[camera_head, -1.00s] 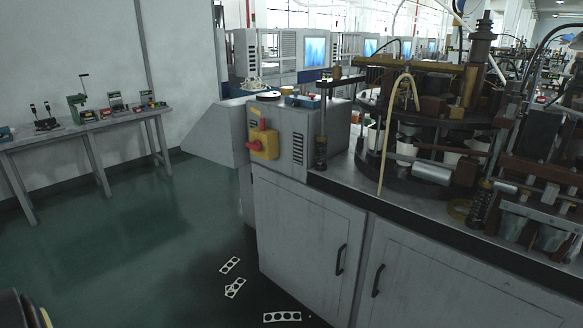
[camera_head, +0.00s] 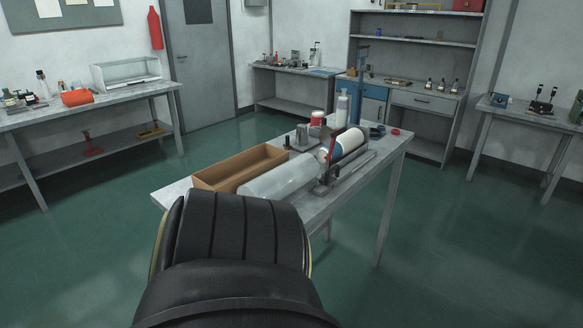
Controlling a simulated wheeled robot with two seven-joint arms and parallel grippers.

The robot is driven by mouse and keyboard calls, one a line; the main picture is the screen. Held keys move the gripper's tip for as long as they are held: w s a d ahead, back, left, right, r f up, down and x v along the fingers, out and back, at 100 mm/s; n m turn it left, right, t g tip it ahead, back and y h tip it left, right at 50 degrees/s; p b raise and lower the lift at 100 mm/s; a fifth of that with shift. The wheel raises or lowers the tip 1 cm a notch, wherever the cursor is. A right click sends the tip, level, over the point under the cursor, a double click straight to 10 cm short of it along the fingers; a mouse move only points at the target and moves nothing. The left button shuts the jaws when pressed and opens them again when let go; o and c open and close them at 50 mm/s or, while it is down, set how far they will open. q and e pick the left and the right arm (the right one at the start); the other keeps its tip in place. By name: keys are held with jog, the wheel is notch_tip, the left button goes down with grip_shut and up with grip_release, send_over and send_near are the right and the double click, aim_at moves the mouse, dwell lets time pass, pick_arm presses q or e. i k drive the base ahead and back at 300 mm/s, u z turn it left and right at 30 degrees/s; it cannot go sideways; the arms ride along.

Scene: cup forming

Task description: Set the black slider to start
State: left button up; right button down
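No black slider can be made out in the current head view. Neither of my grippers shows. A black, ribbed rounded part, which seems to be my own body, fills the bottom left of the middle and hides the near end of the table behind it. The machine with the grey control box is out of view.
A grey table (camera_head: 393,150) stands ahead, bearing an open brown box (camera_head: 212,182), a clear cylinder (camera_head: 277,178) and bottles. Benches line the walls: left (camera_head: 110,100), back (camera_head: 292,70) and right (camera_head: 530,114). A grey door (camera_head: 201,70) is behind. Green floor (camera_head: 460,240) is open at right.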

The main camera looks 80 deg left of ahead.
aim_at(329, 170)
jog(key=u, duration=0.7)
jog(key=i, duration=2.6)
jog(key=u, duration=1.2)
